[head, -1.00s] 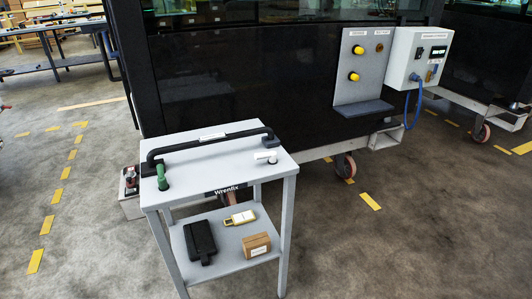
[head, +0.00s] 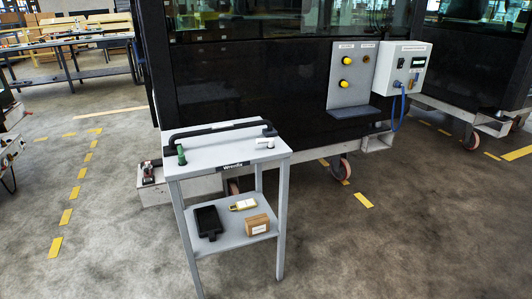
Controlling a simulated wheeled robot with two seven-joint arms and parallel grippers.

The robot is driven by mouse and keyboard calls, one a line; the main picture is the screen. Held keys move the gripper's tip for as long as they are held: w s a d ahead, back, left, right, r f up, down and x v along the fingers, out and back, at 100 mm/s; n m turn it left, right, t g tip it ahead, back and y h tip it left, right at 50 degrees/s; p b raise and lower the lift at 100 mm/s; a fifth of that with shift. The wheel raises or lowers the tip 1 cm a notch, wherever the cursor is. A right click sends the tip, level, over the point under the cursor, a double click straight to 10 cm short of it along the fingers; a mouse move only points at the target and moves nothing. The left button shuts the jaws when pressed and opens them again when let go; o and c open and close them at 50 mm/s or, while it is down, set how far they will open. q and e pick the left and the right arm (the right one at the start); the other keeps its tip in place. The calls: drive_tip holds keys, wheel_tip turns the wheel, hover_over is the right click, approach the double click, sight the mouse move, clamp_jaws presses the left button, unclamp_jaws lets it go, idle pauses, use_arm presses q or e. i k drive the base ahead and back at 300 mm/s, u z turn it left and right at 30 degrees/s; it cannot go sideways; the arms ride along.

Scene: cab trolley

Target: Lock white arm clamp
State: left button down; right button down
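A grey two-tier trolley (head: 215,155) stands left of the middle in the head view. A white clamp (head: 265,142) with a short handle sits on its top at the right; at this size I cannot tell whether it is locked. A green clamp (head: 181,154) stands upright on the top at the left. A black bar (head: 220,127) with bent ends lies along the back of the top, behind both clamps. Neither of my grippers is in view.
The lower shelf holds a black case (head: 208,222), a yellow-labelled item (head: 243,204) and a cardboard box (head: 257,225). Behind stands a dark cab wall (head: 250,80) with a button panel (head: 349,75) and a white control box (head: 402,67). The floor in front and right is open.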

sight(270, 141)
drive_tip(key=z, duration=0.25)
drive_tip(key=i, duration=1.2)
drive_tip(key=u, duration=0.75)
